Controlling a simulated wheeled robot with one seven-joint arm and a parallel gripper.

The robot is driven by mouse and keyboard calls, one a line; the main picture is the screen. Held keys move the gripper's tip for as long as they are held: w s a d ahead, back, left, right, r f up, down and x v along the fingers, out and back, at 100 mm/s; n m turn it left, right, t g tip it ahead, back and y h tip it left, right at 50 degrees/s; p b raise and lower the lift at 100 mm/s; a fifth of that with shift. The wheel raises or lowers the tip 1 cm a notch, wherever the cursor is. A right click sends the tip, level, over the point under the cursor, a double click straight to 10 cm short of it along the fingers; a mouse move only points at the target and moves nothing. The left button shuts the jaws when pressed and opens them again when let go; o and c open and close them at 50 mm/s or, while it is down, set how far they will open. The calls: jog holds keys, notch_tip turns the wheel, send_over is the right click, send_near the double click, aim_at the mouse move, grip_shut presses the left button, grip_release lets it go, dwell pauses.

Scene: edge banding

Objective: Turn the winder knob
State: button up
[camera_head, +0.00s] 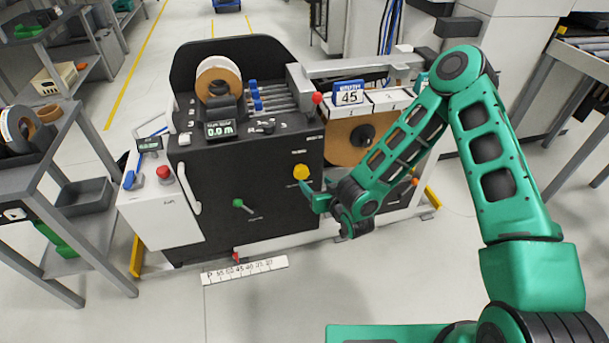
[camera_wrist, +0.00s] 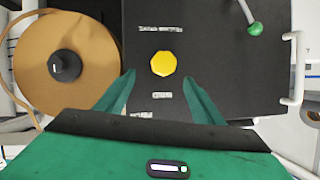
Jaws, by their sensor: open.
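A yellow, many-sided knob (camera_head: 301,172), which I take to be the winder knob, sits on the machine's black front panel (camera_head: 215,175). In the wrist view the same yellow knob (camera_wrist: 163,63) lies centred just beyond the fingertips, with small white labels around it that I cannot read surely. My gripper (camera_head: 314,191) is in front of the panel, right beside the knob in the head view. In the wrist view my gripper (camera_wrist: 160,80) is open, its two green fingers spread on either side of the knob's line, with nothing between them.
A green-tipped lever (camera_head: 240,203) sticks out lower left on the panel and shows in the wrist view (camera_wrist: 255,28). A red-knobbed lever (camera_head: 317,99) stands above. A shelf rack (camera_head: 60,195) is at left.

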aim_at(304, 173)
jog(key=x, duration=1)
jog(key=shift+a, duration=0.35)
jog(key=c, duration=1)
